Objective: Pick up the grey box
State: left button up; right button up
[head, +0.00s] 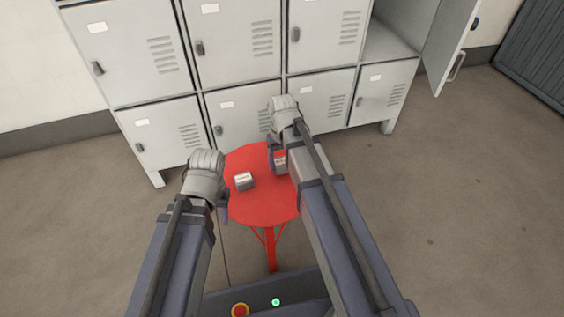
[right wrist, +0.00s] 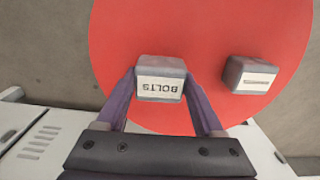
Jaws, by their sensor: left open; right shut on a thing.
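A grey box with a white label reading "BOLTS" (right wrist: 160,70) is between the two fingers of my right gripper (right wrist: 160,82), which is shut on it. In the head view the right gripper (head: 279,158) is over the back right of the red round table (head: 265,208), partly hiding this box. I cannot tell whether the box touches the tabletop. A second grey box (head: 244,181) with a pale label sits apart on the table, and it also shows in the right wrist view (right wrist: 247,74). My left gripper (head: 223,207) is open at the table's left edge.
Grey lockers (head: 235,60) stand behind the table, close to its back edge. One locker door (head: 448,45) hangs open at the upper right. The floor (head: 470,200) is clear to the right and left.

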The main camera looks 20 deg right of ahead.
notch_tip(320, 180, up, 49)
jog(key=p, duration=4.8)
jog(key=shift+f, duration=0.1)
